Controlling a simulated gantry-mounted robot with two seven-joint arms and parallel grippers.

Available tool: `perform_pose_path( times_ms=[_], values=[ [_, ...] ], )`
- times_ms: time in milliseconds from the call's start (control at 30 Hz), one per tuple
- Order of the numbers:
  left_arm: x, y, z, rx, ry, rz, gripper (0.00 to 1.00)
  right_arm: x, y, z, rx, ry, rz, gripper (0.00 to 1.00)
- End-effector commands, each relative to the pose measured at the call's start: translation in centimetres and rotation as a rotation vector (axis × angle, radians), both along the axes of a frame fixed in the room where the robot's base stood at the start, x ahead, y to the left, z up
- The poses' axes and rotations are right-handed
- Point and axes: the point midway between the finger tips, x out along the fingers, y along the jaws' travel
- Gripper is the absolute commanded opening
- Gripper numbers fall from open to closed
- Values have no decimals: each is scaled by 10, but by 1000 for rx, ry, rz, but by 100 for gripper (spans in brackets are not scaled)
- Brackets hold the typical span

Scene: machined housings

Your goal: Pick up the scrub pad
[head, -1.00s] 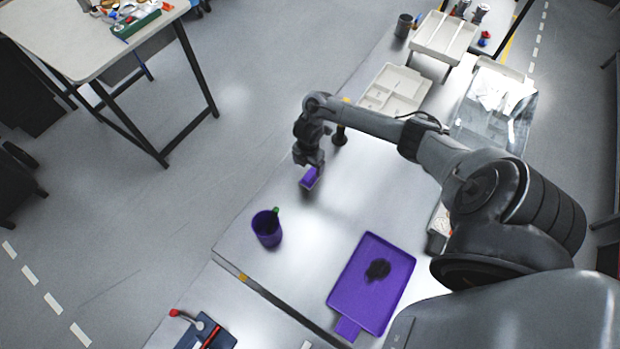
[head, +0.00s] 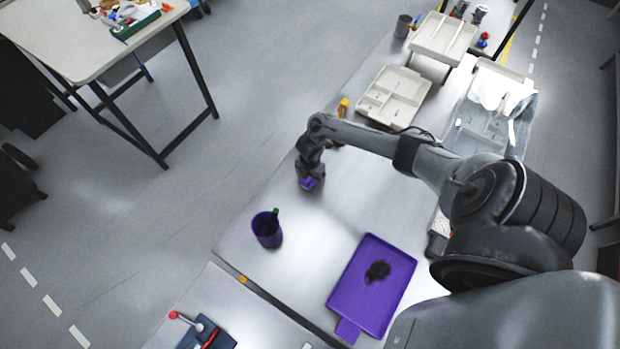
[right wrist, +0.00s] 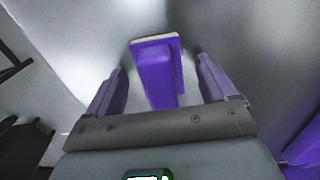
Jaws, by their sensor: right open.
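The scrub pad is a purple block with a pale edge (right wrist: 160,72); it lies on the metal table near its left edge. In the head view the scrub pad (head: 308,184) is mostly hidden under my right gripper (head: 309,178). In the right wrist view my right gripper (right wrist: 160,88) is open, with one purple finger on each side of the pad's raised purple handle. Gaps show between the handle and both fingers. My left gripper is in neither view.
A purple cup (head: 267,230) with a dark green-tipped item stands nearer on the table. A purple tray (head: 352,304) with a dark patch lies to the right. A pale divided tray (head: 392,98) and a yellow-topped object (head: 344,104) are farther back.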

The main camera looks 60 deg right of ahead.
Motion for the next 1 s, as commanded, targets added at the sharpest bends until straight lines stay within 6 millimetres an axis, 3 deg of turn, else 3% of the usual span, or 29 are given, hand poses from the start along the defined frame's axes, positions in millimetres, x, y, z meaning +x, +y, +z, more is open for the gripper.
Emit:
perform_pose_path(
  times_ms=[67,400,767,1000],
  values=[
    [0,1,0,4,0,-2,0,0,0,0,0,0,0,77],
    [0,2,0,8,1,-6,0,0,0,0,0,0,0,25],
    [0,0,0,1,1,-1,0,0,0,3,0,0,1,24],
    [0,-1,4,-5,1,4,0,0,-1,24,-2,-1,1,24]
  ],
)
